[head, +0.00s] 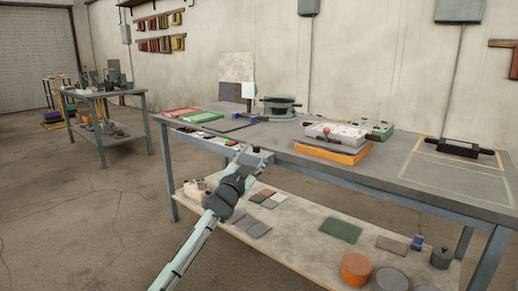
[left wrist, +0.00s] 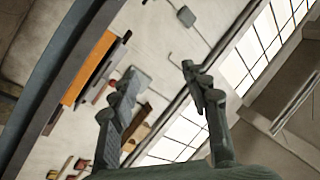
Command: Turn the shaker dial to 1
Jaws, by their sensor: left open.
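No dial or number marks can be made out on any device in the head view. I cannot tell for sure which device is the shaker. One candidate is an orange base (head: 331,152) with a pale tray (head: 336,134) on top, at the middle of the workbench. My left gripper (head: 252,153) is at the bench's front edge, left of the orange base and apart from it. In the left wrist view, its two fingers (left wrist: 158,75) stand apart with nothing between them. An orange slab (left wrist: 89,68) shows tilted to their left. My right gripper is not in view.
The workbench (head: 430,176) holds a green round device (head: 281,107), a green box (head: 376,128) and a black handled mould (head: 459,149). Red and green trays lie at its left. A lower shelf (head: 300,229) holds plates and round blocks.

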